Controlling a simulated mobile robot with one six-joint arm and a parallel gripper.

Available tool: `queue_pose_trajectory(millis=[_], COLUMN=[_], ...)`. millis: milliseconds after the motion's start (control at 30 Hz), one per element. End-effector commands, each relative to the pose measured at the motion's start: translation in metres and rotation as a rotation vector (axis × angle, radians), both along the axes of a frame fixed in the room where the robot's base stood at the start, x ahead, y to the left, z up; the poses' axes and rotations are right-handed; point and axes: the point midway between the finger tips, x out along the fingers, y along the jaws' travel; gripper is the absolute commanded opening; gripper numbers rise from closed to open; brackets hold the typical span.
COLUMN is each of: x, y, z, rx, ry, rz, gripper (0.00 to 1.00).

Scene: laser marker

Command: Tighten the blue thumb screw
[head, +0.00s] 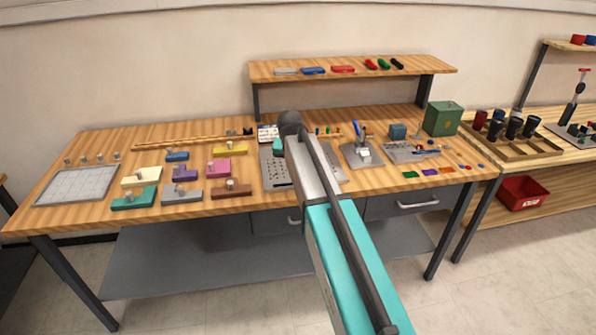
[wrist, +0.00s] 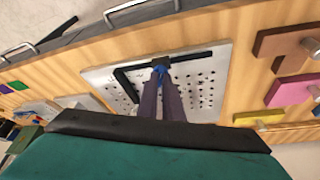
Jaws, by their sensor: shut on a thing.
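The blue thumb screw (wrist: 159,69) shows in the wrist view between my fingertips, on a black bar near the middle of a perforated grey plate. My gripper (wrist: 163,78) is shut on the screw, with its two dark fingers pointing away from the camera. The perforated plate (wrist: 212,92) lies on the wooden bench and carries black L-shaped bars (wrist: 192,56). In the head view the plate (head: 277,172) is partly covered by my arm. My gripper and the screw are hidden there behind the arm.
Coloured blocks with knobs, such as a pink one (head: 217,168), lie left of the plate. A grey fixture (head: 362,155) and a green box (head: 442,118) stand to the right. A raised shelf (head: 350,68) spans the back of the bench.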

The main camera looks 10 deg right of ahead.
Motion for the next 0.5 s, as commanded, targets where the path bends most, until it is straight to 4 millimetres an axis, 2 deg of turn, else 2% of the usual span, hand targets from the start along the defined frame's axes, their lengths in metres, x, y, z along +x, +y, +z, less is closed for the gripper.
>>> queue_pose_trajectory(millis=[200, 500], x=[0.0003, 0.0000], y=[0.0020, 0.0022], z=[-0.0005, -0.0005], rx=[0.000, 0.001], ry=[0.003, 0.003], rz=[-0.095, -0.140], gripper=[0.00, 0.00])
